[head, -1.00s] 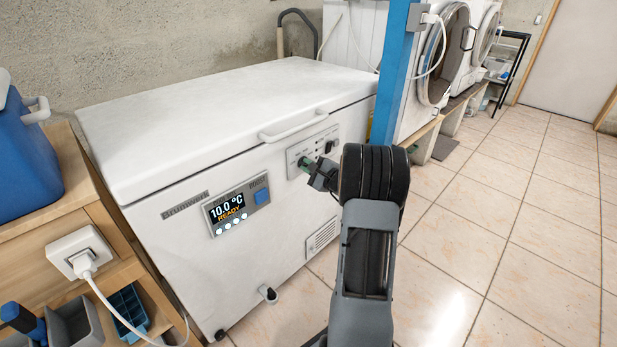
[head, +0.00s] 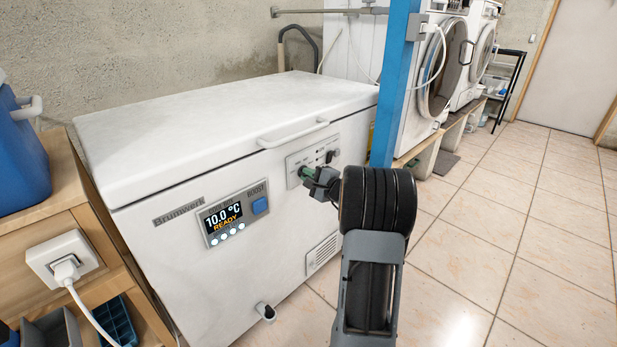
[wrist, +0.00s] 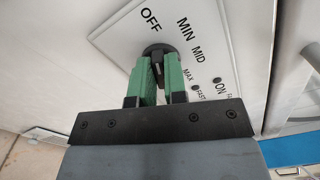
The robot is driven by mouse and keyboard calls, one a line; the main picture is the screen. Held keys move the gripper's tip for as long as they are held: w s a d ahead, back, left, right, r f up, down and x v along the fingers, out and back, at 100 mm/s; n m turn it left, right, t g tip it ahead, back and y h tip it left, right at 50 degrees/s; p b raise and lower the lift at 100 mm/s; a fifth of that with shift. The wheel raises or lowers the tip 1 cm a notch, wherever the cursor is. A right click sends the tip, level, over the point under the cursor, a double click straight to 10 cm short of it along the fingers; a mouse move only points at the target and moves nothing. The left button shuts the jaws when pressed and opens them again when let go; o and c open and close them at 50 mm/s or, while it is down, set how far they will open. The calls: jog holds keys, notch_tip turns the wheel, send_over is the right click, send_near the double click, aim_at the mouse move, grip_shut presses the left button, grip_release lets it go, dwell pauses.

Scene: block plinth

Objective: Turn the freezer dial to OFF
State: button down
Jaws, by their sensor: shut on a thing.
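The white chest freezer (head: 240,140) stands against the wall with its lid down. Its dial (wrist: 156,49) is dark and round, on a pale panel (head: 297,158) lettered OFF, MIN, MID and MAX in the wrist view. My gripper (wrist: 159,72) has its green fingers shut on the dial's dark grip, one on each side. In the head view my gripper (head: 306,174) reaches the panel from the right and hides the dial. The fingers cover part of the dial, so I cannot tell which mark it points to.
A dark switch (head: 330,156) sits right of the dial. A display (head: 224,215) reading 10.0 °C READY and a blue button (head: 260,205) are to the left. A blue post (head: 396,90) stands beyond my arm. Tiled floor (head: 500,220) is clear at right.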

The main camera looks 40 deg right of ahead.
jog(key=c, duration=1.2)
grip_release()
jog(key=shift+o, duration=0.2)
jog(key=s+d+p, duration=0.2)
jog(key=s+p, duration=0.1)
jog(key=s, duration=1)
jog(key=shift+s+d+p, duration=0.2)
jog(key=shift+s+p, duration=0.1)
